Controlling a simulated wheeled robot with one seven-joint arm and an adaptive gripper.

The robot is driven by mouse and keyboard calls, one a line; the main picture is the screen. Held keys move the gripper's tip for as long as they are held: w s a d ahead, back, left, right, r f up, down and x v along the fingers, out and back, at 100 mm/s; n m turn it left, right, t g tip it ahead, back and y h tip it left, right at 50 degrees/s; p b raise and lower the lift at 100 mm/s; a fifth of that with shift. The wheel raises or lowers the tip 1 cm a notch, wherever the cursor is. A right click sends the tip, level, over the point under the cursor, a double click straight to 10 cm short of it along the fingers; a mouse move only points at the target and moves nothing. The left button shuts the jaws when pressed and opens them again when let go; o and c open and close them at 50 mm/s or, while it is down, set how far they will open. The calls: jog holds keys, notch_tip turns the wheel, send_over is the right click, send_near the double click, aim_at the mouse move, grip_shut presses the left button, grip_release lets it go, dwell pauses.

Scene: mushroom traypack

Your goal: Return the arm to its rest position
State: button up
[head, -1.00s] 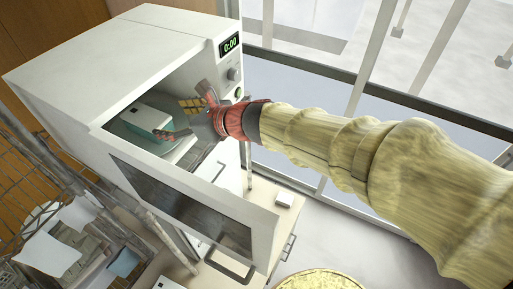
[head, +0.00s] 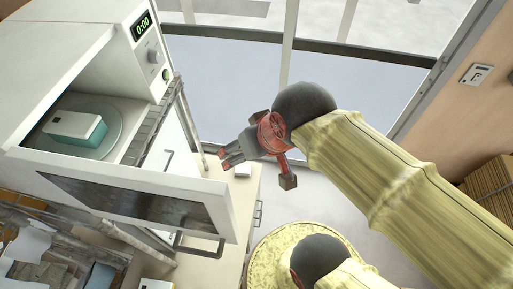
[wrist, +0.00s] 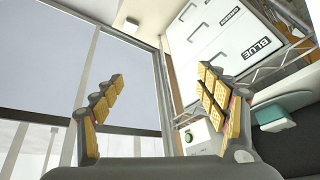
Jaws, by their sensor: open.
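My gripper (head: 228,153) is in the middle of the head view, outside the microwave and to the right of its open door. Its two padded fingers (wrist: 157,108) stand wide apart in the wrist view with nothing between them. My arm, in a yellowish sleeve, reaches in from the lower right and is bent. A white-topped, teal-sided box (head: 76,127) sits on the round plate inside the open microwave (head: 60,48), clear of my gripper. The box also shows at the right edge of the wrist view (wrist: 275,119).
The microwave door (head: 130,206) hangs open with its handle at the front. A cabinet top (head: 236,190) lies below my gripper. A window stands behind. A wire rack with papers (head: 30,245) is at the lower left. Stacked cardboard (head: 493,190) is at the right.

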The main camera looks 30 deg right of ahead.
jog(key=shift+s+d+n+h, duration=0.2)
jog(key=shift+d, duration=0.3)
jog(key=shift+s+d+n+h, duration=0.15)
jog(key=shift+d+n+h, duration=0.05)
jog(key=shift+d, duration=0.3)
